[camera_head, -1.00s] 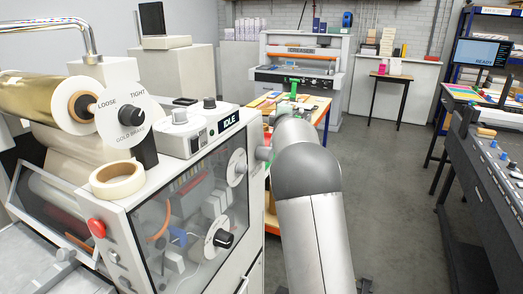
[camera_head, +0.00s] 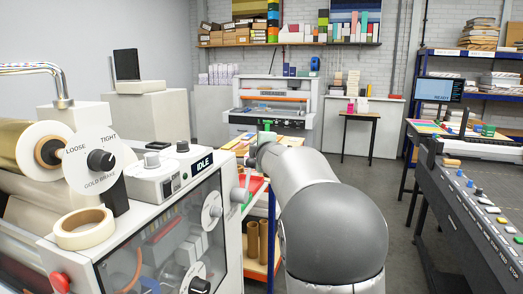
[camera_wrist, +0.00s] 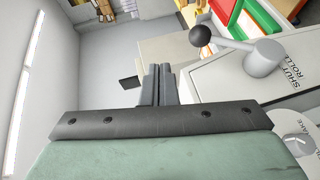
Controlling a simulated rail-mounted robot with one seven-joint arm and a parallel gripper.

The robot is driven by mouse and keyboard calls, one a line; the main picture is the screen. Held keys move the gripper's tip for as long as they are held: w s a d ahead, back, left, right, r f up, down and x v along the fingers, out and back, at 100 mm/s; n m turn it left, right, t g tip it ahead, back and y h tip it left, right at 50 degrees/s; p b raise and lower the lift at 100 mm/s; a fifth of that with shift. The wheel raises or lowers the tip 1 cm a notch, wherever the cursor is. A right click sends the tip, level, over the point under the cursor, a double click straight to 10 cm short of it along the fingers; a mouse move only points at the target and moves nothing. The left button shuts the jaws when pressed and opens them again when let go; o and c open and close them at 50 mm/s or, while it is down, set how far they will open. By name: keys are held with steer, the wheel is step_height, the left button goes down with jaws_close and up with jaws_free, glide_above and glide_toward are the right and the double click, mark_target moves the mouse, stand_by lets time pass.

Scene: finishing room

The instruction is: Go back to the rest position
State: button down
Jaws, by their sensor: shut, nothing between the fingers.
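My gripper (camera_wrist: 158,85) shows in the wrist view with its two dark fingers together and nothing between them. Beyond the fingertips are pale walls and cabinets, and the fingers appear clear of other things. In the head view my arm reaches forward from the bottom right of centre, and its far end is beside the right side of the foiling machine (camera_head: 150,215). The fingers themselves are hard to make out there.
A lever with a black ball (camera_wrist: 202,36) is close right of my fingers. A control console (camera_head: 470,205) stands at right. Grey floor (camera_head: 375,185) lies open between.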

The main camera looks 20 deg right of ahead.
steer(key=shift+s+r, duration=0.3)
steer(key=shift+s, duration=0.2)
steer(key=s+a+f+m+g+y, duration=0.1)
steer(key=s+a+f+m+g, duration=0.3)
steer(key=s+f, duration=0.5)
steer(key=s+a+f+m+g+y, duration=0.1)
steer(key=s+a+f+m+g, duration=0.4)
steer(key=s, duration=1.5)
steer(key=s+a+f+m+g+y, duration=0.1)
steer(key=s+a+f+m+g, duration=0.4)
steer(key=s+a+f, duration=0.5)
steer(key=s+f, duration=0.3)
steer(key=s, duration=0.2)
steer(key=shift+f+g+y, duration=0.3)
steer(key=shift+g+y, duration=0.1)
steer(key=shift+d, duration=0.1)
